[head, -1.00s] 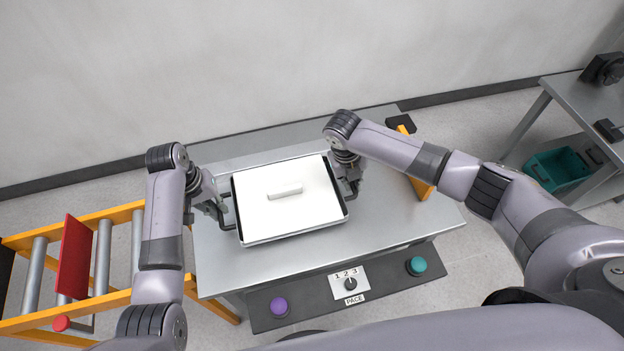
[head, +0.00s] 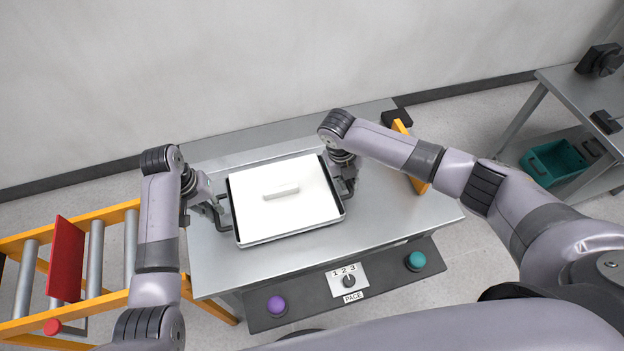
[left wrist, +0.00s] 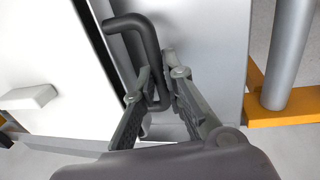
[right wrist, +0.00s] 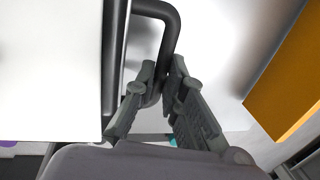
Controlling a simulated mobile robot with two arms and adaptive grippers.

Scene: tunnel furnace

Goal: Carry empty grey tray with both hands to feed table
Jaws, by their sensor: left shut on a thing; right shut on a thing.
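A shallow tray (head: 312,207) with a white inside, dark inner walls and a pale grey rim is over the metal table. I cannot tell whether it rests on the table or is just above it. A pale bar-shaped block (head: 281,191) shows in its middle. My left gripper (head: 217,209) is at its left side, shut on the dark bent handle, as the left wrist view (left wrist: 160,88) shows. My right gripper (head: 347,180) is at its right side, shut on the other dark handle, clear in the right wrist view (right wrist: 160,85).
The metal table (head: 385,215) has bare room right of the tray. A front panel holds a purple button (head: 277,306), a dial (head: 349,282) and a teal button (head: 415,261). A roller conveyor with a red plate (head: 67,258) is left. A yellow upright (head: 412,168) stands right.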

